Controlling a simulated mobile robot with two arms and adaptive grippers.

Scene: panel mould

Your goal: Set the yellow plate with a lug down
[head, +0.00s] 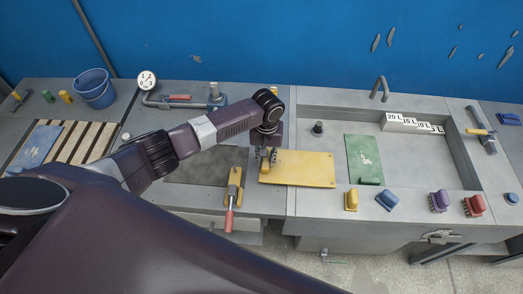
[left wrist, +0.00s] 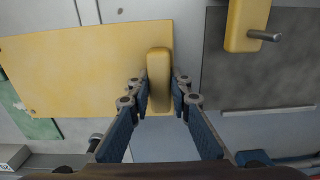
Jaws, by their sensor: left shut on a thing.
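The yellow plate (head: 305,168) is flat and rectangular. In the head view it spans the seam between the left bench and the basin unit. My left gripper (head: 266,158) is over the plate's left end. In the left wrist view the plate (left wrist: 75,70) extends left, and its upright yellow lug (left wrist: 159,70) stands between the two blue-padded fingers, which are shut on it. The plate looks roughly level; I cannot tell its exact height above the bench. My right gripper is not in view.
A yellow clamp with a red handle (head: 229,218) stands just left of the plate. A green plate (head: 364,160) lies in the grey basin (head: 430,172). Yellow, blue, purple and red blocks line the basin's front rim. A blue bucket (head: 95,92) stands far left beside a slatted pallet (head: 92,143).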

